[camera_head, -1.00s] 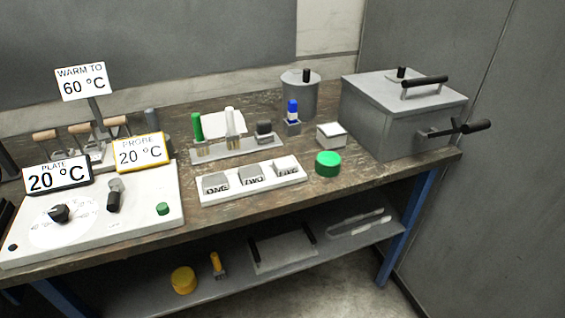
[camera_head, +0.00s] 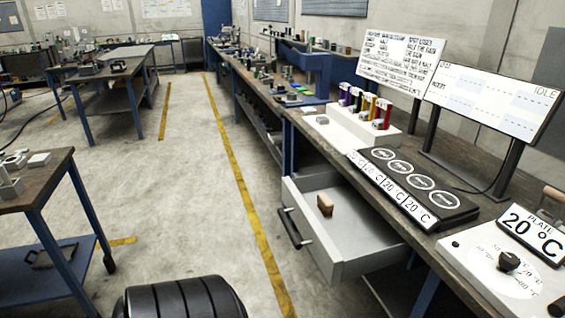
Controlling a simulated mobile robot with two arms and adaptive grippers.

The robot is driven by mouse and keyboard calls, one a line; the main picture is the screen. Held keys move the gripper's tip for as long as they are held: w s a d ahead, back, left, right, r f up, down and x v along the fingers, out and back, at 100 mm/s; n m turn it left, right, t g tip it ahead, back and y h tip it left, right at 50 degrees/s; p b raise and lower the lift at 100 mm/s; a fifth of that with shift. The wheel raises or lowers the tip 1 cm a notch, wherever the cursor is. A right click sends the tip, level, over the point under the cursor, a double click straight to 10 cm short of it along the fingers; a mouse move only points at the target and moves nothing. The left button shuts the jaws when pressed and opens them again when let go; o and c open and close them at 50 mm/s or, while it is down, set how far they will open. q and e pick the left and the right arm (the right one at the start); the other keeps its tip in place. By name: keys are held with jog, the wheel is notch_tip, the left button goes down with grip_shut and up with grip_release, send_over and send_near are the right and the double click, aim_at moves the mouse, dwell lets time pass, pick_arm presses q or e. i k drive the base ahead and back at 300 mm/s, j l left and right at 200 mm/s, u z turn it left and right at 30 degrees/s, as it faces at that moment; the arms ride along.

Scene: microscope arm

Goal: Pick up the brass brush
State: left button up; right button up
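I see nothing that I can clearly identify as the brass brush. A small brown block-like object (camera_head: 325,205) stands in the open drawer (camera_head: 345,249) under the right-hand bench; it is too small to tell what it is. Neither of my grippers is in view.
The drawer juts into the aisle, its dark handle (camera_head: 290,228) facing left. The bench (camera_head: 345,153) carries a black pad row (camera_head: 413,188), a white rack of coloured items (camera_head: 350,125) and display boards (camera_head: 492,98). Another table (camera_head: 40,185) stands left.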

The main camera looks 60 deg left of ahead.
aim_at(324, 204)
jog(key=u, duration=1.65)
